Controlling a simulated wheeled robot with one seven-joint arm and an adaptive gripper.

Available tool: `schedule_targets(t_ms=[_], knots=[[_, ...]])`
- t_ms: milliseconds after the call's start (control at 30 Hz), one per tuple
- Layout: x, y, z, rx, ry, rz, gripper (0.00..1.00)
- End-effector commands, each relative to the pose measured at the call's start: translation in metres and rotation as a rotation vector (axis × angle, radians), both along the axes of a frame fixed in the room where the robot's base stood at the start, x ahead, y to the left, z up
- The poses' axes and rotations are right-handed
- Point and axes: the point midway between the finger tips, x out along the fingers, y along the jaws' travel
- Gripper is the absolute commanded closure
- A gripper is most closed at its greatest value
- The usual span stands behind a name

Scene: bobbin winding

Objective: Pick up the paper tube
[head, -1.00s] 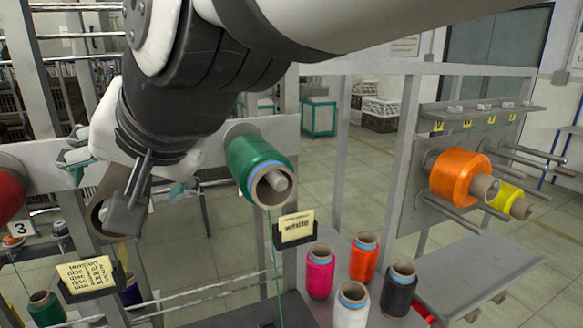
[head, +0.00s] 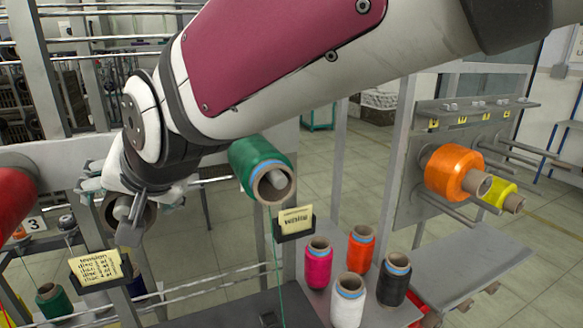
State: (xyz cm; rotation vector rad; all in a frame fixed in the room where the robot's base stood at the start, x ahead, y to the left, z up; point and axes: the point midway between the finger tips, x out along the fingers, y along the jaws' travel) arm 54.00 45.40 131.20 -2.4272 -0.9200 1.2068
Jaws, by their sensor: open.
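A bare brown paper tube (head: 148,216) sits on a peg of the grey frame, left of the green bobbin (head: 258,163). It is partly hidden behind my gripper (head: 130,215). My gripper is at the tube's front end, with its fingers open and pointing down in the picture. One dark finger crosses in front of the tube's mouth. I cannot tell whether the fingers touch the tube or straddle its wall.
A red bobbin (head: 14,197) is at the far left. Pink (head: 318,264), orange (head: 359,251), black (head: 394,281) and white (head: 347,302) spools stand on a grey shelf. Note cards (head: 95,266) and a thread below the green bobbin are close by. An orange bobbin (head: 452,172) hangs at right.

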Motion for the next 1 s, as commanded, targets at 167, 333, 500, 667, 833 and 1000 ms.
schedule_targets(t_ms=[167, 333, 500, 667, 833, 1000], knots=[[0.0000, -0.0002, 0.0001, 0.000, 0.000, 0.000, 0.43], [-0.0001, -0.0003, 0.0001, 0.000, 0.000, 0.000, 0.73], [0.0000, -0.0003, 0.0004, 0.000, 0.000, 0.000, 0.74], [-0.0001, -0.0003, 0.0008, 0.000, 0.001, -0.001, 0.74], [-0.0002, 0.0001, 0.0033, 0.000, 0.001, -0.001, 0.74], [-0.0001, 0.0010, 0.0088, 0.001, 0.001, -0.002, 0.74]])
